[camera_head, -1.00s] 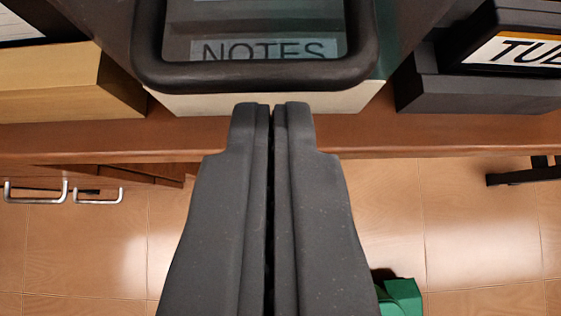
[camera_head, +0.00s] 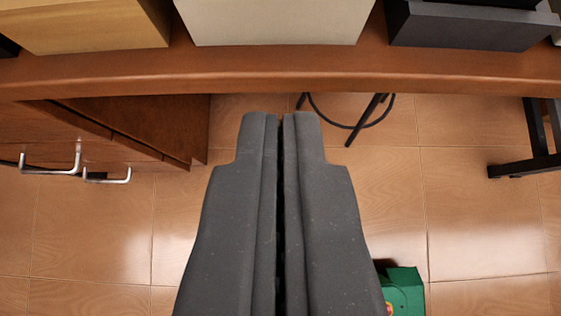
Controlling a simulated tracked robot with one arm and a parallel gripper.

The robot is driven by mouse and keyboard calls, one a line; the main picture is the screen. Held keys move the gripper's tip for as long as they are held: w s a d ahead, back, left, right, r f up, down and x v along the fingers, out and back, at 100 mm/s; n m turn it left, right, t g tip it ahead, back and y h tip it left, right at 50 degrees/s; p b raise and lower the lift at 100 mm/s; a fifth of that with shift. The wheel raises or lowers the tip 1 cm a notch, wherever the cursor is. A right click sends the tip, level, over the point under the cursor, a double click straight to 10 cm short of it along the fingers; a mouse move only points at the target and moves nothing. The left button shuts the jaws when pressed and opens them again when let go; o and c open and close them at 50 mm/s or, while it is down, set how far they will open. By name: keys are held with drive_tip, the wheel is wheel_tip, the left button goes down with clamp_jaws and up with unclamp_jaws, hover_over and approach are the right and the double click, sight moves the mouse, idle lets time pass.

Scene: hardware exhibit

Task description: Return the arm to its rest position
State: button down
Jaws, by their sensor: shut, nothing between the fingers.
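My gripper (camera_head: 281,116) is dark grey and points away from the camera in the middle of the view. Its two fingers lie together with only a thin dark line between them, and they hold nothing. The fingertips show just below the front edge of the brown wooden desk (camera_head: 290,73), against the tiled floor. I cannot tell how far the tips are from the desk edge. The rest of my arm is not in view.
On the desk stand a tan box (camera_head: 90,27), a cream box (camera_head: 275,22) and a dark grey box (camera_head: 468,27). A drawer cabinet (camera_head: 90,135) with metal handles is at left. Black stool legs (camera_head: 360,120) and a green object (camera_head: 403,290) stand on the open tiled floor (camera_head: 480,220).

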drive_tip(key=shift+s+f, duration=0.5)
drive_tip(key=shift+s, duration=0.35)
drive_tip(key=shift+s+f, duration=0.45)
drive_tip(key=shift+s, duration=0.4)
drive_tip(key=w+d+r+t+y+p, duration=0.15)
drive_tip(key=w+r, duration=0.25)
drive_tip(key=r, duration=0.9)
drive_tip(key=w+d+r+y+p, duration=0.1)
drive_tip(key=w+d+r, duration=0.15)
drive_tip(key=r, duration=1.05)
drive_tip(key=s+d+r+t, duration=0.1)
drive_tip(key=d+r, duration=0.4)
drive_tip(key=r, duration=0.3)
drive_tip(key=s+d+r+t+h, duration=0.1)
drive_tip(key=d+r, duration=0.5)
drive_tip(key=r, duration=0.3)
drive_tip(key=s+d+r+t+h+p, duration=0.1)
drive_tip(key=d+r+t, duration=0.1)
drive_tip(key=d+r, duration=0.4)
wheel_tip(320, 180, up, 3)
drive_tip(key=shift+s+r, duration=0.1)
drive_tip(key=shift+s, duration=0.2)
